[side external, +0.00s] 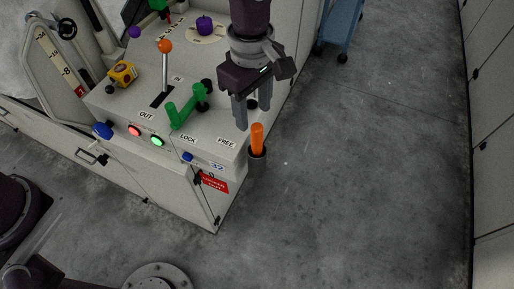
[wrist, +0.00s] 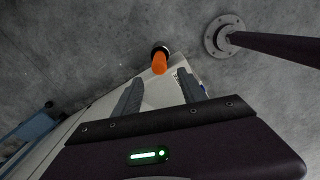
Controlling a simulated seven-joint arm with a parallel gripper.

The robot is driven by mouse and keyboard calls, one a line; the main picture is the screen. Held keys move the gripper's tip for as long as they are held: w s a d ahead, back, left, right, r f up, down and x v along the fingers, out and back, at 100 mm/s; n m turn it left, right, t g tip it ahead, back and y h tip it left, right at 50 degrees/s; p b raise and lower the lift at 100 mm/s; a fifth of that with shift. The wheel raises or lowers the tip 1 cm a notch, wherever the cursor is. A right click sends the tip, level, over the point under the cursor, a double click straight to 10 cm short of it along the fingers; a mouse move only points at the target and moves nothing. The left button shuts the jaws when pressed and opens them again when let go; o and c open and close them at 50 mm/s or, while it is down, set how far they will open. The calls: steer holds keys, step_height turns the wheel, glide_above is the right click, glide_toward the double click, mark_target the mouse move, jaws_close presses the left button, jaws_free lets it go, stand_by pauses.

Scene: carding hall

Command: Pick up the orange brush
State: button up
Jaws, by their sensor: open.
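The orange brush (side external: 257,138) shows as an upright orange handle. Its lower part is hidden in a dark cylindrical holder (side external: 257,163) at the right front corner of the console. In the wrist view the orange brush (wrist: 159,64) lies beyond and between the fingertips, with the dark holder (wrist: 160,49) around its far end. My gripper (side external: 255,118) is open and empty, pointing down above the console's right edge, close to the brush in the side view. The fingers also show in the wrist view (wrist: 160,92), spread apart and not touching the brush.
The pale console (side external: 215,150) carries a green handle (side external: 186,106), an orange-knobbed lever (side external: 165,70), a yellow block (side external: 123,73) and lit buttons. A blue cart (side external: 340,28) stands at the back. Grey floor (side external: 370,170) to the right is clear.

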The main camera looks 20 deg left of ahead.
mark_target(257, 138)
steer(key=shift+n, duration=0.3)
steer(key=f, duration=0.5)
steer(key=d+f, duration=0.1)
steer(key=f, duration=0.2)
steer(key=shift+s+f, duration=0.2)
steer(key=shift+f, duration=0.15)
jaws_close()
